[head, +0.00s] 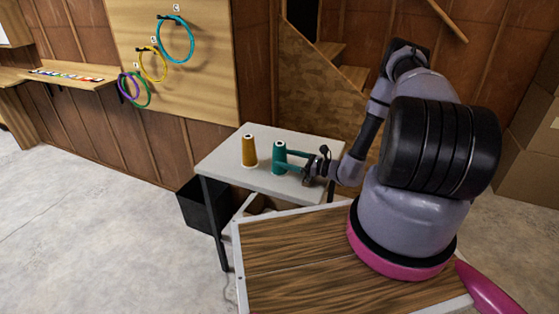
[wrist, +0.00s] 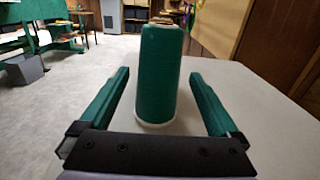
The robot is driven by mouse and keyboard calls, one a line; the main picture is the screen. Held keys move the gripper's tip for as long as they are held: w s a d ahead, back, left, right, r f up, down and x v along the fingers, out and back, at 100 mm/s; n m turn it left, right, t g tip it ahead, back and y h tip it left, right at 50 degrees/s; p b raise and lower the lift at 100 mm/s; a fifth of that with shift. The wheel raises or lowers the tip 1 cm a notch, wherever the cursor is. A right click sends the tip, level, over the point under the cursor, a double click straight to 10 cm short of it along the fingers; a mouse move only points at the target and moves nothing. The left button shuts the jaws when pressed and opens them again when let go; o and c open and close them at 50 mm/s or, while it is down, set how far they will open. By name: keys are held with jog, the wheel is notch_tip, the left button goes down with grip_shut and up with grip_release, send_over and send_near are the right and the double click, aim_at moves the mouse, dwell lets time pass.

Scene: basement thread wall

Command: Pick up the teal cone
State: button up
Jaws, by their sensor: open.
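The teal cone (head: 279,158) is a spool of thread standing upright on the small grey table (head: 229,157). In the wrist view the teal cone (wrist: 159,75) stands between the two green fingers, near their tips, with clear gaps at both sides. My gripper (head: 290,161) is open and reaches in from the right, low over the table. In the wrist view my gripper (wrist: 160,80) has a finger on each side of the cone and holds nothing. The cone's pale base shows on the table top.
A mustard cone (head: 249,151) stands left of the teal one. A dark bin (head: 202,205) is on the floor left of the table. Coloured thread loops, one teal (head: 175,40), hang on a wooden wall panel (head: 215,85). The table's front left is clear.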

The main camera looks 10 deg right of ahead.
jog(key=shift+r+x, duration=0.2)
jog(key=shift+x, duration=1.35)
jog(key=shift+r+x, duration=0.2)
jog(key=shift+x, duration=1.35)
grip_shut()
jog(key=shift+r, duration=0.1)
